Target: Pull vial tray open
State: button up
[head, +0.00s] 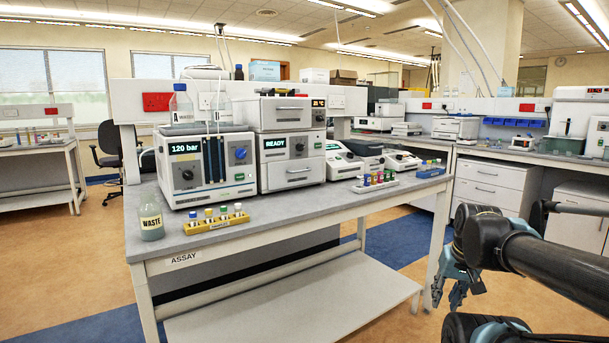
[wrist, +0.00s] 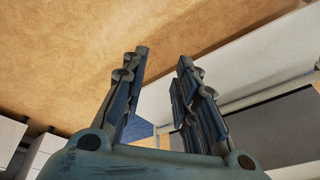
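A white instrument stack (head: 291,145) stands on the bench with a green READY display. Its lower front has a drawer front (head: 297,172) with a grey bar handle, which looks closed and flush. This may be the vial tray, though no label on it is readable. A similar handle is on the upper module (head: 284,114). My gripper (head: 448,291) is at the lower right of the head view, off the bench's right end and well apart from the stack. In the wrist view my gripper (wrist: 163,56) has its fingers apart with nothing between them.
A white pump (head: 205,165) reading 120 bar stands left of the stack. A yellow vial rack (head: 217,224) and a WASTE bottle (head: 151,219) are near the bench's front edge. A white rack of coloured vials (head: 376,184) is to the right. The bench (head: 290,213) is clear before the drawer.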

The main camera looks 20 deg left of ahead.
jog(key=w+a+r+m+t+y, duration=0.2)
jog(key=w+a+r+m+y, duration=0.15)
jog(key=w+a+r, duration=0.7)
jog(key=w+a+r+m+t+y, duration=0.3)
jog(key=w+a+r, duration=0.4)
jog(key=a, duration=0.7)
jog(key=w+a+r+m+t+y, duration=0.2)
jog(key=w+a+r+y, duration=0.2)
jog(key=w+a+r, duration=0.55)
send_near(288, 169)
jog(key=shift+n, duration=0.25)
jog(key=w+f, duration=0.1)
jog(key=w, duration=0.3)
jog(key=w+f, duration=0.1)
jog(key=w, duration=0.2)
jog(key=shift+a+f, duration=0.3)
jog(key=shift+a, duration=0.1)
grip_shut()
